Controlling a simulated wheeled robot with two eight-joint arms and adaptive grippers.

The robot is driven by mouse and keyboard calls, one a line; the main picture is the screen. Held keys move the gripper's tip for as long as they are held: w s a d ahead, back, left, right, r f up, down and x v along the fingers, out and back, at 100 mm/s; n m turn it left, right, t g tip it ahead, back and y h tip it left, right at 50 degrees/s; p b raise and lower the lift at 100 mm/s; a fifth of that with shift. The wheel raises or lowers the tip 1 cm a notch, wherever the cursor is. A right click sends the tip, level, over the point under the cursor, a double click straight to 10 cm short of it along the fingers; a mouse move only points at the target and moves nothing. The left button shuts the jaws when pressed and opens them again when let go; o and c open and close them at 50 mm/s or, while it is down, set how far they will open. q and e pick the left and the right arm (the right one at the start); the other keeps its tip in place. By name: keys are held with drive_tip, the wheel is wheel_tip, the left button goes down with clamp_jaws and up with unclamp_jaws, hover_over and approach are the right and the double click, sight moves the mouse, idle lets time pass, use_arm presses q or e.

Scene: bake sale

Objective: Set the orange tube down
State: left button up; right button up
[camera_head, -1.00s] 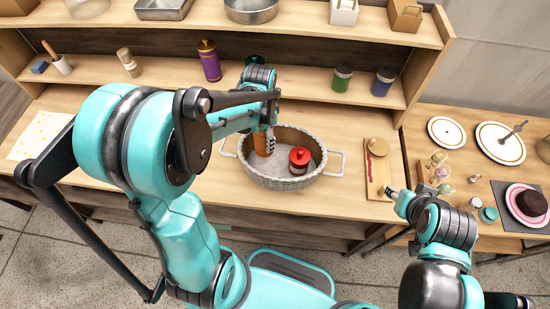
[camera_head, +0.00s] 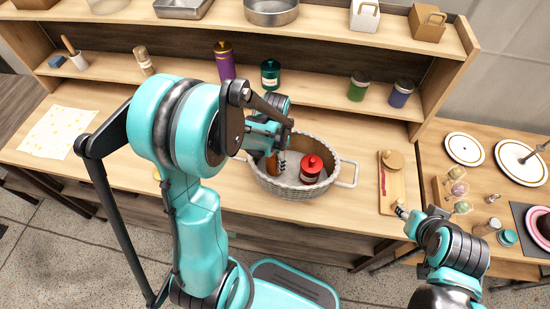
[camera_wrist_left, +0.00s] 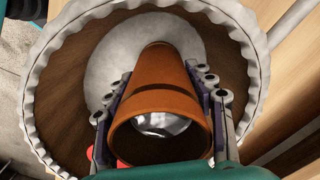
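The orange tube (camera_head: 272,164) is inside the left part of the round wicker basket (camera_head: 290,192). My left gripper (camera_head: 279,160) reaches down over the basket, its fingers on both sides of the tube. In the left wrist view, the tube (camera_wrist_left: 160,80) stands between the two fingers, which appear to touch it. Its wide open end faces the camera, with something shiny inside. The tube's lower end is hidden, so I cannot tell whether it touches the basket floor. My right gripper (camera_head: 404,213) is at the right, away from the basket; its fingers are too small to read.
A red jar (camera_head: 312,168) stands in the basket to the right of the tube. A wooden board (camera_head: 391,190) lies to the basket's right. Shelves with a purple bottle (camera_head: 225,62) and several jars stand behind. The counter left of my arm is mostly clear.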

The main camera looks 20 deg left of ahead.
use_arm(q)
drive_tip(key=shift+o, duration=1)
drive_tip(key=shift+r, duration=0.2)
wheel_tip(320, 180, up, 11)
drive_tip(key=p, duration=0.4)
drive_tip(key=shift+p, duration=0.35)
drive_tip(key=shift+r, duration=0.55)
drive_tip(key=s+d+r+n+t, duration=0.4)
drive_tip(key=s+r+n+t, duration=0.3)
drive_tip(key=s, duration=0.2)
drive_tip(key=shift+s+d+r, duration=0.3)
drive_tip(key=shift+r, duration=0.1)
